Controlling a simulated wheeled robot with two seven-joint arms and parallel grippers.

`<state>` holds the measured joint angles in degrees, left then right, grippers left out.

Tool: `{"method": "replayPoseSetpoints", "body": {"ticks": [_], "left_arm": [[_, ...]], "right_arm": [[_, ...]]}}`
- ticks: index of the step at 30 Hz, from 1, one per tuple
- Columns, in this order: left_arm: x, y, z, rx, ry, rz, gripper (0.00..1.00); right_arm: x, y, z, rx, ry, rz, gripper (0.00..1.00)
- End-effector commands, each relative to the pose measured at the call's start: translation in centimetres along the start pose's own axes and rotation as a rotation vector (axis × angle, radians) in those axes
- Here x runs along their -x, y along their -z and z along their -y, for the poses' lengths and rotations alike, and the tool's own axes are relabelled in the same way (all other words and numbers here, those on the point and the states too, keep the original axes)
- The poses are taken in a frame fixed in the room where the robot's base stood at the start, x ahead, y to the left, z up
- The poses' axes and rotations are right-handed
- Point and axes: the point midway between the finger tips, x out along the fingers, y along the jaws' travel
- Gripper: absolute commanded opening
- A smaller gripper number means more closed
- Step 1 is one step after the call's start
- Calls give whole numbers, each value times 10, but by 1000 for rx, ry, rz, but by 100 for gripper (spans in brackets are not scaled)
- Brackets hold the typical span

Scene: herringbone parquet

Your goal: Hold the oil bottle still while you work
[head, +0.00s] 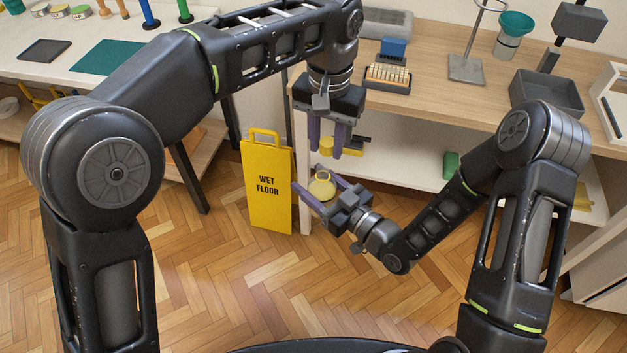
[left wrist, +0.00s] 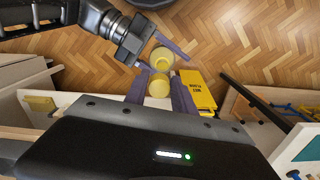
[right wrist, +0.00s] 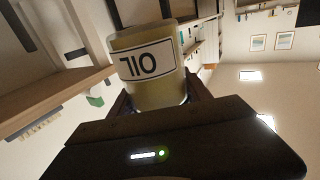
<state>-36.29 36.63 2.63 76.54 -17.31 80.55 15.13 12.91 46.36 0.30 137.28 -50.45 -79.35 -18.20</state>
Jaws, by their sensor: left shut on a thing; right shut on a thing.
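The oil bottle (head: 322,187) is a yellow cylinder. In the right wrist view it shows a white label reading OIL (right wrist: 147,62). My right gripper (head: 328,196) is shut around its side, with one purple finger on each side. My left gripper (head: 325,150) points down just above the bottle. It is shut on a small round yellow piece that looks like a lid (left wrist: 159,87), between its purple fingers. In the left wrist view the bottle (left wrist: 160,59) shows just beyond this piece. Whether the two touch is hard to tell.
A yellow wet floor sign (head: 268,187) stands left of the grippers. A wooden table (head: 440,100) with a lower shelf is behind, holding a grey bin (head: 546,94) and a peg block (head: 387,78). A white bench (head: 120,35) is at left. The parquet in front is clear.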

Motion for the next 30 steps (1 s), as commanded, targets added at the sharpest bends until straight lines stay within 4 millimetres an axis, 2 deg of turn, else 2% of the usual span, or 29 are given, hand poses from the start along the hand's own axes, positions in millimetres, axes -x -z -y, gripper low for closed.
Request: {"method": "replayPoseSetpoints", "body": {"ticks": [1, 4, 18, 23, 30], "left_arm": [[6, -2, 5, 8, 0, -3, 0], [8, -6, 4, -3, 1, -1, 0], [6, -9, 4, -16, 0, 2, 0], [-1, -9, 5, -15, 1, 5, 0], [-22, -9, 4, -16, 0, 2, 0]], "right_arm": [[0, 1, 0, 0, 0, -2, 0], [0, 1, 0, 0, 0, -2, 0], [0, 1, 0, 0, 0, -2, 0], [0, 1, 0, 0, 0, -2, 0], [0, 1, 0, 0, 0, -2, 0]]}}
